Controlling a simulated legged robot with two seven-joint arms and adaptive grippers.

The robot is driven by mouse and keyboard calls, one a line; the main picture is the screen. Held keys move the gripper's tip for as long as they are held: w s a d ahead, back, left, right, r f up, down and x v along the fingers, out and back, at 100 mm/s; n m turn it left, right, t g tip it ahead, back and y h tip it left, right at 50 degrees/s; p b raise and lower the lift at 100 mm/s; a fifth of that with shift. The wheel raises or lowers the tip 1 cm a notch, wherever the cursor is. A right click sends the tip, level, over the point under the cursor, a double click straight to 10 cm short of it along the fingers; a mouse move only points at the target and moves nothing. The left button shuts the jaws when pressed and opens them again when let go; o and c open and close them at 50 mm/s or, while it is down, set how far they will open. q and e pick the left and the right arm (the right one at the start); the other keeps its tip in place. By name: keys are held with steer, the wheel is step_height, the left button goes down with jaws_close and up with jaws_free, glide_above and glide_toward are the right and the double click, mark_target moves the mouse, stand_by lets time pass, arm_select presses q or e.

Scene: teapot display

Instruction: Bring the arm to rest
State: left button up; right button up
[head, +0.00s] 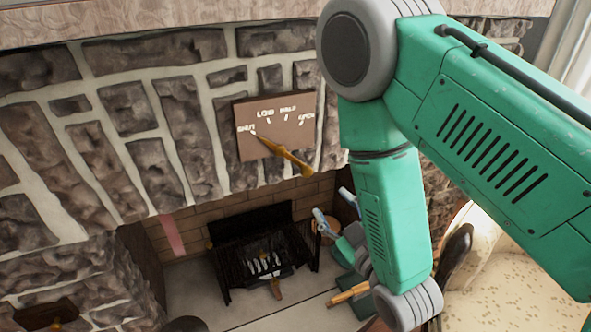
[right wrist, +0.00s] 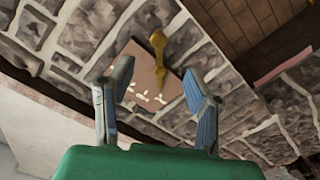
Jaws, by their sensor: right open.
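My right arm (head: 395,215) comes in from the right in the head view, bent at the elbow with its forearm hanging down. My right gripper (head: 333,204) is open and empty, in front of the right side of the fireplace opening. Its two spread fingers also show in the right wrist view (right wrist: 157,74), with nothing between them but background. A brown plaque (head: 253,112) marked SHUT, LOW, HALF and OPEN is on the stone wall. Its brass lever (head: 287,157) slants down to the right, its thin end near SHUT. The gripper appears apart from the lever. My left gripper is out of view.
A black grate (head: 232,240) stands in the brick fireplace below the plaque. The stone wall (head: 55,140) and mantel (head: 150,20) lie at the left and top. A pale patterned armchair (head: 510,270) is at the lower right, behind my arm.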

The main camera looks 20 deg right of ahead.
steer(key=s+d+f+m+g+p, duration=0.1)
steer(key=s+f+m+g, duration=0.1)
steer(key=s+f+g, duration=0.45)
steer(key=s+d+f+m+g+p, duration=0.1)
steer(key=s+f+g, duration=0.15)
steer(key=f, duration=0.65)
steer(key=s+f+m+g, duration=0.1)
steer(key=s+f+g, duration=0.2)
steer(key=s, duration=0.4)
steer(key=s+d+f+m+g, duration=0.1)
steer(key=s+f+m+g, duration=0.1)
steer(key=s+g, duration=0.3)
steer(key=s+f, duration=0.1)
steer(key=s, duration=0.2)
steer(key=shift+s+d+h+p, duration=0.3)
steer(key=shift+p, duration=0.05)
steer(key=shift+w, duration=0.1)
